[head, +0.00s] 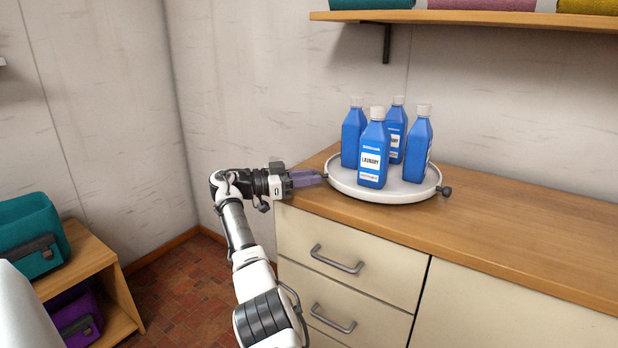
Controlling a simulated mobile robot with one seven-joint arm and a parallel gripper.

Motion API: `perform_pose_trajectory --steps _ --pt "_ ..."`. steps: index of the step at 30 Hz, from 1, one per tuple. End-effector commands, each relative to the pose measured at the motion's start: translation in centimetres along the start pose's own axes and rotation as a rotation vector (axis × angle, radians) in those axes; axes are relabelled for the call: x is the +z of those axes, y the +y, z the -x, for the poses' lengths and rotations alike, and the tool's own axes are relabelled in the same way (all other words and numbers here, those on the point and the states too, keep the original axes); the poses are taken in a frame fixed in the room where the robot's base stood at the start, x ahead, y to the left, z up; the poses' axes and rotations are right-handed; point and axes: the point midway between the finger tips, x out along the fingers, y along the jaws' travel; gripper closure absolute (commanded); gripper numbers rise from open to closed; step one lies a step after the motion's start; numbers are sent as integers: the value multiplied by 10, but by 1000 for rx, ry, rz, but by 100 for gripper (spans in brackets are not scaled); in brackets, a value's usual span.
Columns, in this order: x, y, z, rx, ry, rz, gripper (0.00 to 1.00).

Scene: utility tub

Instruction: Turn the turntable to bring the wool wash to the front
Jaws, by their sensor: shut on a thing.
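A round white turntable (408,196) sits on the wooden counter and carries several blue bottles with white caps. The front bottle (373,153) has a label reading "LAUNDRY". The back bottle (396,128) shows part of a label, and the right bottle (418,146) shows only a label's edge. The left bottle (353,135) shows no readable label. I cannot tell which one is the wool wash. My gripper (324,177) is at the turntable's left edge, shut on a part of it that the fingers mostly hide. A dark knob (446,191) sticks out at the turntable's right edge.
The counter (520,222) is clear to the right of the turntable. Drawers with handles (336,260) are below. A wall shelf (470,18) with folded coloured cloths hangs above. A low wooden unit (88,262) with teal and purple bags stands at the left.

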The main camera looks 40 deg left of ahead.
Motion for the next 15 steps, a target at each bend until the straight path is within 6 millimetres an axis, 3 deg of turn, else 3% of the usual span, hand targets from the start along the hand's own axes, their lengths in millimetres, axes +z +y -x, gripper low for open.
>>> perform_pose_trajectory --steps 13,14,15 --pt "1 0 -2 5 -2 2 100" --pt "1 0 -2 5 -2 2 74" --pt "1 0 -2 5 -2 2 69"
